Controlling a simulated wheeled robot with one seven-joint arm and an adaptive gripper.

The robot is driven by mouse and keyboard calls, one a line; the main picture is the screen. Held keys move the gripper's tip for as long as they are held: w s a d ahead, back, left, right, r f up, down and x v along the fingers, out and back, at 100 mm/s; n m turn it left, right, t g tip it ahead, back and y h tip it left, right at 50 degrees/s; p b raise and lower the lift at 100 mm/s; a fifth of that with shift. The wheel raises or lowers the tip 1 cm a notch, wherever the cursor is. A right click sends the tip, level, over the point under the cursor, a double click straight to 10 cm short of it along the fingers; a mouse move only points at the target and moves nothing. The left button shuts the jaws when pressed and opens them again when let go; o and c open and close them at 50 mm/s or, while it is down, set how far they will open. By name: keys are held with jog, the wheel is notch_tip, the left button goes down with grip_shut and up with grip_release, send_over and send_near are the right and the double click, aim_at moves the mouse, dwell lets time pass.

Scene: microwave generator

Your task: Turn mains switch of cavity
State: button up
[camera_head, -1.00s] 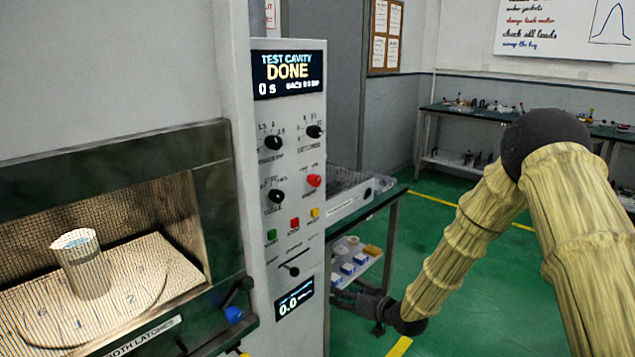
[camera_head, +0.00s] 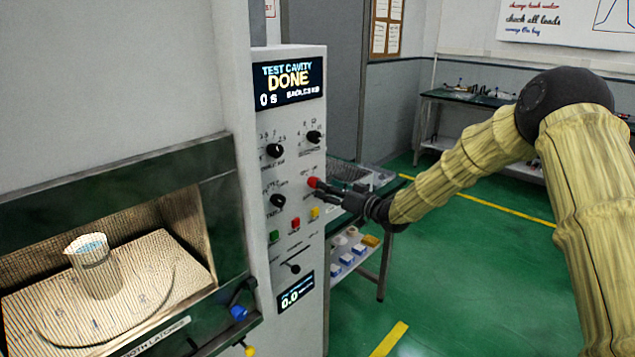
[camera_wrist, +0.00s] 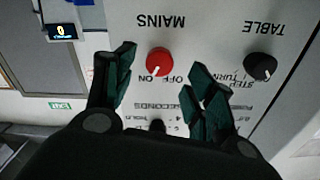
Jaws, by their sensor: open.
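The red mains switch (camera_head: 313,182) sits on the right side of the cavity's light grey control panel (camera_head: 262,318). In the wrist view the red knob (camera_wrist: 158,62) lies under the upside-down word MAINS, with ON and OFF marked beside it. My gripper (camera_head: 322,190) is close to the knob at the panel's right edge. In the wrist view my gripper (camera_wrist: 160,70) has its two dark green fingers apart, one on each side of the knob, with visible gaps. The display (camera_head: 289,80) reads TEST CAVITY, DONE, 0 s.
A black TABLE knob (camera_wrist: 262,66) is beside the mains switch. A beaker (camera_head: 96,268) stands inside the cavity. A bench with trays (camera_head: 350,245) stands behind my gripper.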

aim_at(314, 183)
jog(key=shift+p+x, duration=0.65)
jog(key=shift+x, duration=1.95)
jog(key=c, duration=1)
